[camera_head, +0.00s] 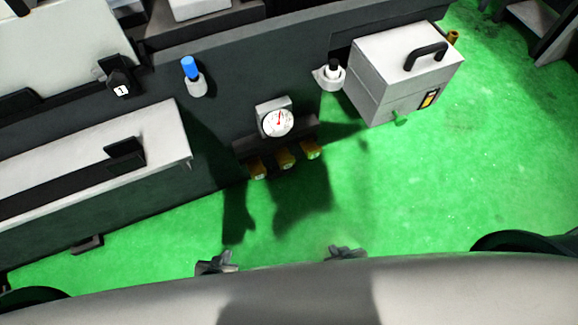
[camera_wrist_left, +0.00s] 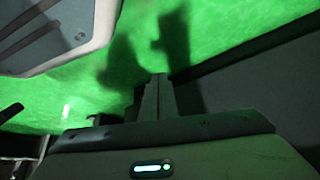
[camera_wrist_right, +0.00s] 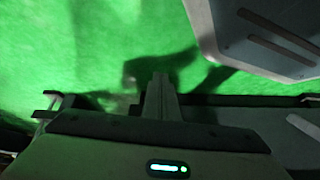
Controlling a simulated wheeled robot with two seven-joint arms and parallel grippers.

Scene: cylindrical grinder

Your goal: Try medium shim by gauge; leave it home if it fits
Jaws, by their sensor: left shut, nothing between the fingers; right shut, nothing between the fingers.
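A dial gauge (camera_head: 277,123) with a white round face and a red needle stands at the machine's front edge. Below it is a dark rack (camera_head: 244,151) with three yellow-ended pieces, left (camera_head: 258,171), middle (camera_head: 285,159) and right (camera_head: 311,150), which look like the shims. I cannot tell from their size which is the medium one. My left gripper (camera_head: 217,262) and my right gripper (camera_head: 347,253) are low in the head view, both well apart from the rack. Their fingers are shut and empty in the left wrist view (camera_wrist_left: 158,83) and the right wrist view (camera_wrist_right: 160,82).
A long pale machine table (camera_head: 95,158) lies left. The green floor (camera_head: 420,190) is clear in front.

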